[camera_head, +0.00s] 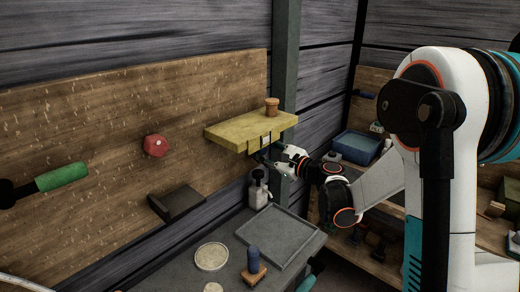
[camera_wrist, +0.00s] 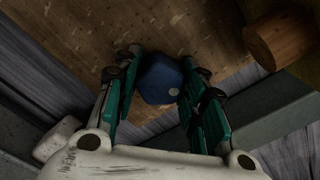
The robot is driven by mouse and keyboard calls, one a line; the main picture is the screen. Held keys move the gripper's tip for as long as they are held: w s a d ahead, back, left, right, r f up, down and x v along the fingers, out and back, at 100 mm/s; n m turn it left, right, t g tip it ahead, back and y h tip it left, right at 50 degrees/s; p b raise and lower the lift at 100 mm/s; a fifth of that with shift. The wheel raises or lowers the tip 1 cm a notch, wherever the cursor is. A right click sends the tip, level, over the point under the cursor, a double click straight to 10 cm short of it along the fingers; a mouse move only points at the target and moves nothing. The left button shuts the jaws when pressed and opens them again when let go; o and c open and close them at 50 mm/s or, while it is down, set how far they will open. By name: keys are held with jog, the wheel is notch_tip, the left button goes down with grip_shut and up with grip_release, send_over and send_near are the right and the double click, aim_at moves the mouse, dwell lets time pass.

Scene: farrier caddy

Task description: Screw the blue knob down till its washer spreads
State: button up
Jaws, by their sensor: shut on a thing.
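The blue knob (camera_wrist: 160,80) shows in the wrist view as a dark blue faceted piece with a pale round spot on its face. It sits between the two teal-padded fingers of my gripper (camera_wrist: 157,85), which is shut on it. In the head view my gripper (camera_head: 268,157) is just below the front edge of the yellow shelf (camera_head: 245,130); the knob cannot be made out there. The washer is not visible in either view.
A cork-like piece (camera_head: 272,106) stands on the shelf, beside a green-grey post (camera_head: 285,60). A red knob (camera_head: 155,145) and a green handle (camera_head: 62,177) are on the wooden board. Below are a grey tray (camera_head: 290,250), a bottle (camera_head: 258,190) and a blue-handled tool (camera_head: 253,262).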

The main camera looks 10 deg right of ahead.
jog(key=m, duration=0.4)
jog(key=shift+m, duration=0.5)
jog(key=m, duration=0.8)
jog(key=shift+w+r, duration=0.1)
jog(key=shift+m, duration=1.1)
